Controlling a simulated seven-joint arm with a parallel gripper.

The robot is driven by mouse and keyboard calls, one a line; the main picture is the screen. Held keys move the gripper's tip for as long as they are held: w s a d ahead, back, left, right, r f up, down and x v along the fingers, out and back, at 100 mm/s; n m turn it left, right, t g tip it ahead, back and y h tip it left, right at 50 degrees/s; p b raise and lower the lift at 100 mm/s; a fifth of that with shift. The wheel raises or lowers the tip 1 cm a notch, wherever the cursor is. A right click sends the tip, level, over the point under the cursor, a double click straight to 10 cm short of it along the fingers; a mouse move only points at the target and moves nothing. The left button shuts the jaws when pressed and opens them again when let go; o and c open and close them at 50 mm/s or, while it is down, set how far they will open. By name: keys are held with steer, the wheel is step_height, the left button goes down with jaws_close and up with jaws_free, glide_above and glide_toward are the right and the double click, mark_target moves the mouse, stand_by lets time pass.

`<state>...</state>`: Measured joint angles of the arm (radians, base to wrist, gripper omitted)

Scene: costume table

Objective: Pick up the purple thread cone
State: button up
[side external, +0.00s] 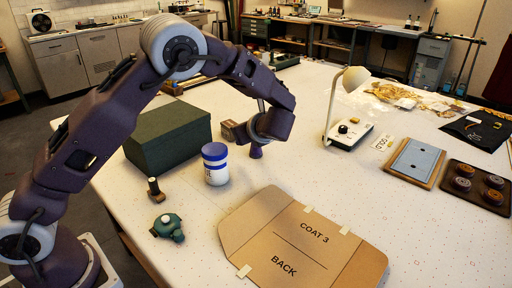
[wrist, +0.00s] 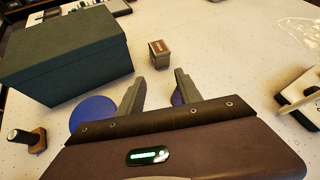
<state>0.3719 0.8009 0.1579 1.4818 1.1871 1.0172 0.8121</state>
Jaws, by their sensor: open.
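The purple thread cone (side external: 256,151) stands on the white table in the side view, right under my gripper. In the wrist view only a small purple part of the cone (wrist: 176,99) shows, beside the right finger and above the edge of my gripper's housing; the rest is hidden. My gripper (wrist: 158,86) is open, with its two fingers apart and pale table showing between them. In the side view its fingers are hard to make out against the cone, and I cannot tell whether they touch it.
A white jar with a blue lid (side external: 215,165) stands just left of the cone, with a dark green box (side external: 168,138) behind it. A small brown box (wrist: 159,54) sits beyond my fingers. A lamp (side external: 340,105) stands right; a cardboard pattern (side external: 300,245) lies in front.

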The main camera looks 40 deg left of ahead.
steer(key=w+f+m, duration=0.1)
steer(key=w+d+f+m+t, duration=0.1)
steer(key=w+f+m, duration=0.1)
steer(key=shift+w+d+f+y, duration=0.1)
steer(key=shift+w+y, duration=0.15)
steer(key=shift+y, duration=0.05)
steer(key=x, duration=0.7)
steer(key=shift+w+d+f, duration=0.2)
steer(key=shift+w+f, duration=0.05)
steer(key=shift+w, duration=0.1)
jaws_close()
